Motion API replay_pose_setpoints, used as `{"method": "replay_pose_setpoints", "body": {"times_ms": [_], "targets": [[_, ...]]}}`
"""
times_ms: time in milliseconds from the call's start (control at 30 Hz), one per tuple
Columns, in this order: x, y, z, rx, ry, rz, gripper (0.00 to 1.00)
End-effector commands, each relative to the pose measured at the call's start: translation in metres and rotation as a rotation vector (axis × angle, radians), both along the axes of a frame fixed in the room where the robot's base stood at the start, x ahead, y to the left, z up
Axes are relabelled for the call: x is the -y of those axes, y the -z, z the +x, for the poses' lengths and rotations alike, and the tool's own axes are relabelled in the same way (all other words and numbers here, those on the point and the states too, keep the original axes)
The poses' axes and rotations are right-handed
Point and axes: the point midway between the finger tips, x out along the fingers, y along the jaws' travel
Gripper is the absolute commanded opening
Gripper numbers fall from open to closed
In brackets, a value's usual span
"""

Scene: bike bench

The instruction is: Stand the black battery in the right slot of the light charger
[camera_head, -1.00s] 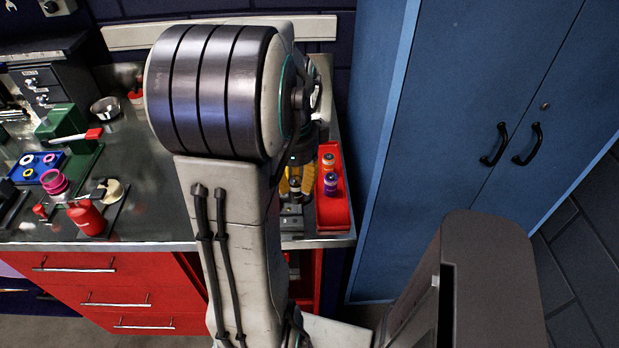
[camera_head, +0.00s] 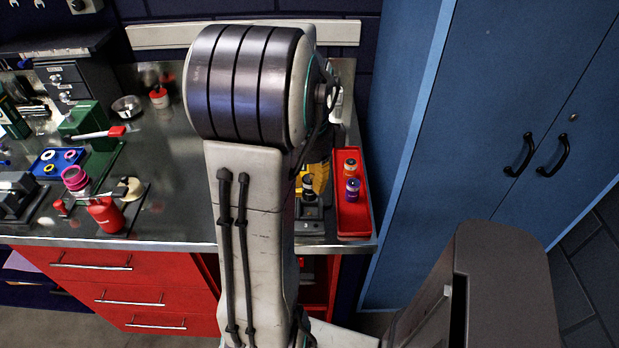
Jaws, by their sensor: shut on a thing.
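My gripper (camera_head: 314,181) shows in the head view by its orange-yellow fingers, partly hidden behind my arm. It is shut on a dark battery (camera_head: 308,188), which looks roughly upright, its lower end just over or at the charger. The grey charger (camera_head: 309,227) stands near the bench's front right edge, its left side partly covered by my arm. Its slots are too small and too hidden to tell apart. I cannot tell whether the battery's lower end is inside a slot.
A red tray (camera_head: 354,221) right of the charger holds an orange battery (camera_head: 350,167) and a purple one (camera_head: 353,190). A blue cabinet (camera_head: 480,120) stands right of the bench.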

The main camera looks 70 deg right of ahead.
Motion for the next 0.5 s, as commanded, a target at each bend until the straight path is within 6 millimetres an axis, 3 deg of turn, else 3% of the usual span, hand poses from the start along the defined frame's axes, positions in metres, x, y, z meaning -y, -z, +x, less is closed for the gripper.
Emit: {"method": "replay_pose_setpoints", "body": {"times_ms": [500], "targets": [[0.000,0.043,0.000,0.000,-0.001,0.002,0.00]]}}
